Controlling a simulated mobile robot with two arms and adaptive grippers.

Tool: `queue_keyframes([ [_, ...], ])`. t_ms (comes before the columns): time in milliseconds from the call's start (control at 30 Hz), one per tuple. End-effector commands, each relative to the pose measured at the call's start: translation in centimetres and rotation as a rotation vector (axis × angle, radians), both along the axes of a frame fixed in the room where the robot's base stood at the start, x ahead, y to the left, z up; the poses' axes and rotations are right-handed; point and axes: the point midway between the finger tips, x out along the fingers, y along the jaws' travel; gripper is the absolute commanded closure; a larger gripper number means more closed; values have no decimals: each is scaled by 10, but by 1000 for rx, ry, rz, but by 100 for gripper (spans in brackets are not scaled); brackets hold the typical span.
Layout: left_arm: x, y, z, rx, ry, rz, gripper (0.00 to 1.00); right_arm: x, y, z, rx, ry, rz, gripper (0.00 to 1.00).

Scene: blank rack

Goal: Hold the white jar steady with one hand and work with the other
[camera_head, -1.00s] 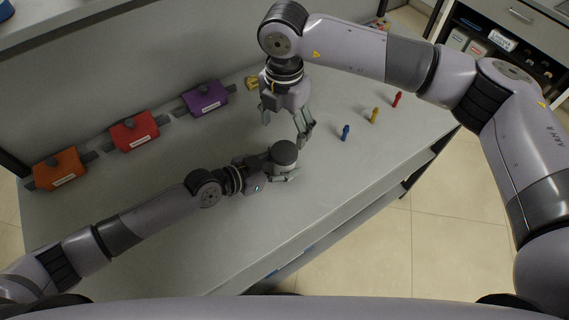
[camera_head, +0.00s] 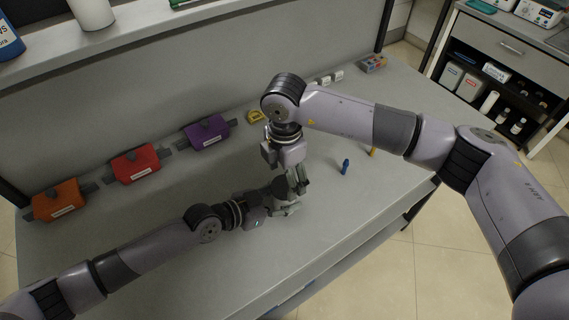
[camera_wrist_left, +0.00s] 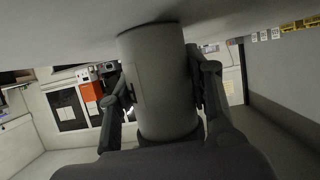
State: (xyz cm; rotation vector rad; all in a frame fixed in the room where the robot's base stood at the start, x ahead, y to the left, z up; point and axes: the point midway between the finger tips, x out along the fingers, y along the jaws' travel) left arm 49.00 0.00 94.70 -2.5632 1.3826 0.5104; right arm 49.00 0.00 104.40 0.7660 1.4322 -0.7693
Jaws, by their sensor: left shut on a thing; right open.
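The jar, a pale grey-white cylinder (camera_wrist_left: 160,85), stands between the two fingers of my left gripper in the left wrist view. In the head view my left gripper (camera_head: 280,205) comes in low from the left and is shut around the jar. My right gripper (camera_head: 284,174) points down from above, open, with its fingers right over and beside the jar's top. It hides most of the jar in the head view, so I cannot tell whether its fingers touch the jar.
Orange (camera_head: 60,201), red (camera_head: 136,164) and purple (camera_head: 207,134) blocks line the back left of the bench. A yellow object (camera_head: 255,117) lies behind my right gripper. A blue peg (camera_head: 345,167) and a yellow peg (camera_head: 372,152) stand to the right. The front bench is clear.

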Motion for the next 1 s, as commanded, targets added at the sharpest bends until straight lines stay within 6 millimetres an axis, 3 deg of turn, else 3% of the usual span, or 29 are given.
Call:
queue_keyframes([
  [200, 0, 0, 0, -1, -1, 0, 100, 0, 0, -23, -1, 1, 2, 31],
  [533, 0, 0, 0, -1, -1, 0, 100, 0, 0, -26, 1, -1, 3, 31],
  [1000, 0, 0, 0, -1, -1, 0, 100, 0, 0, -26, 1, -1, 3, 62],
])
